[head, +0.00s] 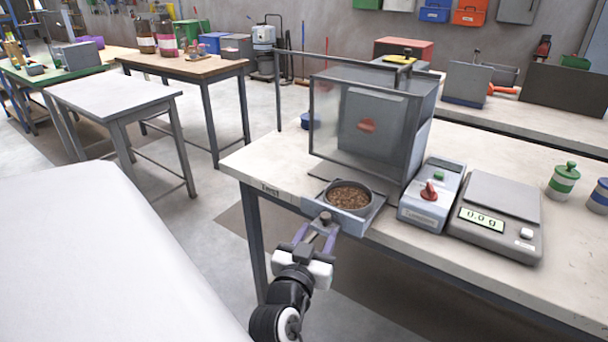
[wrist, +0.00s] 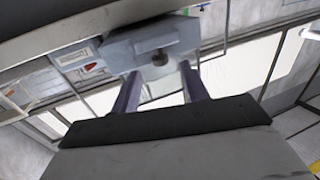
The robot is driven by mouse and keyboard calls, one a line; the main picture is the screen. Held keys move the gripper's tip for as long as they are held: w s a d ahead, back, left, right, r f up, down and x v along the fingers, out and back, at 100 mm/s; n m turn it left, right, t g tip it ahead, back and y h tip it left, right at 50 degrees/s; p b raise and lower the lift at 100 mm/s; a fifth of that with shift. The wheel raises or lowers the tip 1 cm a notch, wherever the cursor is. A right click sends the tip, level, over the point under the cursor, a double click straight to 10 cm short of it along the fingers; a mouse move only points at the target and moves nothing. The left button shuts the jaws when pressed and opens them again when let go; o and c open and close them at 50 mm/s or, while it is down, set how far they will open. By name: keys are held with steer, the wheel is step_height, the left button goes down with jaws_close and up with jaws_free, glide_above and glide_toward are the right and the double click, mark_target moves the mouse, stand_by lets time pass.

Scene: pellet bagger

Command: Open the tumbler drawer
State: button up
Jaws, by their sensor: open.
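The tumbler is a grey cabinet with a clear front (head: 362,125) on the bench. Its grey drawer (head: 350,224) juts out from the base past the bench's front edge and holds a round bowl of brown pellets (head: 348,196). My gripper (head: 321,232) is open at the drawer front.
Right of the tumbler stand a control box with a red knob (head: 429,192) and a scale reading 0.0 g (head: 497,212). Green and blue lidded jars (head: 564,180) stand farther right. A white surface (head: 95,260) fills the lower left.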

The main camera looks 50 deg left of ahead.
steer(key=p+v, duration=0.3)
steer(key=v, duration=0.7)
steer(key=shift+p, duration=0.35)
steer(key=shift+f, duration=0.1)
steer(key=shift+w, duration=0.1)
